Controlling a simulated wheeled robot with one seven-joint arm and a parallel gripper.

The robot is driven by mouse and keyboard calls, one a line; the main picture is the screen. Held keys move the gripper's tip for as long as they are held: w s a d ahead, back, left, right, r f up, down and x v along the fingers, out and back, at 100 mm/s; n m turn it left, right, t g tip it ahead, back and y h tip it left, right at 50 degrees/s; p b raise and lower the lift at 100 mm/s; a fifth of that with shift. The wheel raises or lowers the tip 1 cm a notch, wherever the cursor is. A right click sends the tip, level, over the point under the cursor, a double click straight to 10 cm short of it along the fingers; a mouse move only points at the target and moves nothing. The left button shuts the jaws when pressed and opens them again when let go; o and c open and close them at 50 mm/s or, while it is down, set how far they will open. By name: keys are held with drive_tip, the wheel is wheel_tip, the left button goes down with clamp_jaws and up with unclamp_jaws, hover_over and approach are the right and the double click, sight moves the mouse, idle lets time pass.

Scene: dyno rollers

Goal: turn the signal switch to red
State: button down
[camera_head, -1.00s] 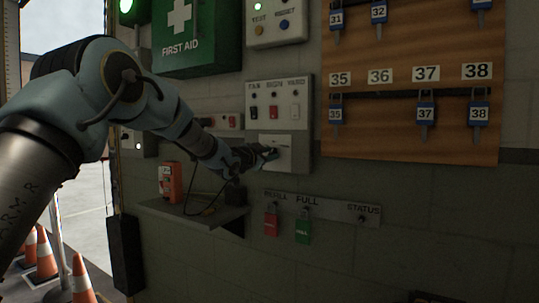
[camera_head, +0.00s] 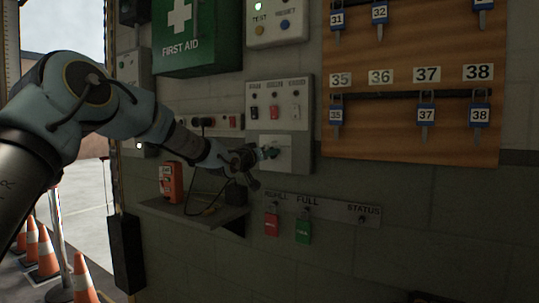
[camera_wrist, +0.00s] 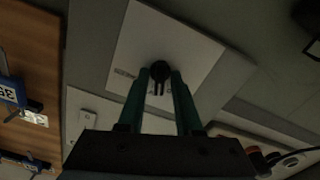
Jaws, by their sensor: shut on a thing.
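The signal switch is a small black knob (camera_wrist: 160,68) on a white plate (camera_wrist: 185,40) in the wrist view. My gripper's two green fingers (camera_wrist: 161,84) are shut on the knob, one on each side. In the head view my gripper (camera_head: 268,153) is at the white plate (camera_head: 282,142) on the lower part of a grey panel, and it hides the knob there. The signal lamp (camera_head: 131,10) at the top left looks dark; its other lenses are out of view.
Above the plate are several small switches (camera_head: 273,112). A shelf (camera_head: 195,214) with an orange device (camera_head: 171,182) is below my arm. Red (camera_head: 271,223) and green tags (camera_head: 303,230) hang lower right. A wooden key board (camera_head: 410,145) is to the right.

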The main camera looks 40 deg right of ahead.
drive_tip(key=n+b, duration=0.1)
drive_tip(key=n, duration=0.5)
drive_tip(key=shift+f, duration=0.1)
idle(0.5)
drive_tip(key=c, duration=0.9)
unclamp_jaws()
drive_tip(key=shift+a, duration=0.15)
drive_tip(key=b+v, duration=0.3)
drive_tip(key=v, duration=0.7)
drive_tip(key=shift+a, duration=0.3)
